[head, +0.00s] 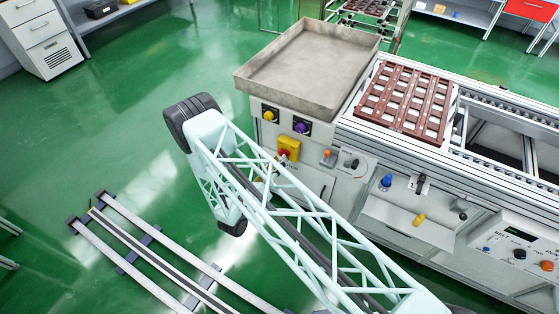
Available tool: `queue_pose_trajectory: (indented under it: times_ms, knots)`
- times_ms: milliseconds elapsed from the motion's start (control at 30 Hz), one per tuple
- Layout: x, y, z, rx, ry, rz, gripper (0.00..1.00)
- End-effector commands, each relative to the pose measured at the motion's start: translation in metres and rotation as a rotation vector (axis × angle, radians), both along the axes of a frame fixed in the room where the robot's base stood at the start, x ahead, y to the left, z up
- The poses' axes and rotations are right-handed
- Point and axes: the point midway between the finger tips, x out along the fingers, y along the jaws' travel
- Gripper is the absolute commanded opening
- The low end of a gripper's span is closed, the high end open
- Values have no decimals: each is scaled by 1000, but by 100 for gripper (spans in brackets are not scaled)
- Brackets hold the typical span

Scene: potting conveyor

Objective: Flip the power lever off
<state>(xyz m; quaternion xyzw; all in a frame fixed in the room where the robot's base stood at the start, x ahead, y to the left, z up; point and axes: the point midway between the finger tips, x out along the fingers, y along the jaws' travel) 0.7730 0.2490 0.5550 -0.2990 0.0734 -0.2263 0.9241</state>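The conveyor's front carries several controls, and I cannot read which one is the power lever. A yellow box with a red switch (288,148) sits on the left end of the front, just beside my arm, which crosses the picture's lower middle. To its right are a small orange-topped control (327,155), a black knob (350,163), a blue-capped control (386,181), a black-handled toggle (420,184) and a yellow-ended control (419,219). Their on or off positions are too small to tell. My gripper is not in view.
A grey tray (250,80) tops the conveyor's left end, with yellow and purple knobs below it. A brown pot carrier (404,100) lies on the belt. A panel (518,252) with black and orange knobs is at lower right. Green floor is open at left, beyond the rails (150,255).

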Motion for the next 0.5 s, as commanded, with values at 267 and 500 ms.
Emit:
queue_pose_trajectory:
  times_ms: [267, 500]
  knots:
    - [-26, 14, 0, -1, 1, 2, 24]
    - [-49, 26, 0, -1, 1, 1, 24]
